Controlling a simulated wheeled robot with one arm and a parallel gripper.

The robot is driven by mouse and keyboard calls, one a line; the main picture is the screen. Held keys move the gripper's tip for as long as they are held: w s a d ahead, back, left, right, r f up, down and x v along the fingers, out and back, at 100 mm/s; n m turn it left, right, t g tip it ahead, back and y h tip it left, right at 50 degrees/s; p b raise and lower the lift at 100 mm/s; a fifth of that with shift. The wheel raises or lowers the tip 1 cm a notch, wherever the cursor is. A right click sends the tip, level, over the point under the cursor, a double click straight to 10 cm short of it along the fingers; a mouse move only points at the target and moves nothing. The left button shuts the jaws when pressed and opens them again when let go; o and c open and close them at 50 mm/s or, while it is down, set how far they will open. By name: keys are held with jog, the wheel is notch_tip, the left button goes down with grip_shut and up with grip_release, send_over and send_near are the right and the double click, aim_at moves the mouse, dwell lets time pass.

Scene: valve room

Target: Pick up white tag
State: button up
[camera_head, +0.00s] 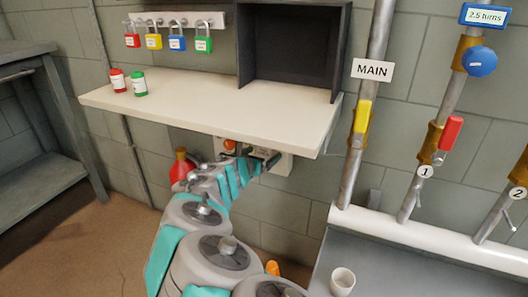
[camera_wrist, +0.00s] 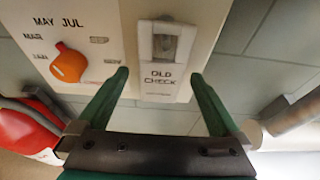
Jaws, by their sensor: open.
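My gripper (camera_wrist: 160,75) is open, with one green finger on each side of the tag's lower part in the picture. The fingers look apart from the tag; the depth between them is hard to judge. In the head view my gripper (camera_head: 265,160) is at the panel (camera_head: 285,166) under the shelf, and I cannot make out the tag there. Another white label (camera_head: 372,69), reading "MAIN", is on a pipe.
An orange knob (camera_wrist: 68,63) is left of the tag. A red extinguisher-like object (camera_head: 181,168) stands beside my arm. The shelf (camera_head: 215,108) overhangs my gripper and carries two small canisters. Valve pipes (camera_head: 362,115) are at right.

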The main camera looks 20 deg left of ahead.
jog(key=shift+x, duration=0.85)
jog(key=c, duration=1.4)
jog(key=shift+d+r, duration=0.1)
jog(key=shift+r, duration=0.05)
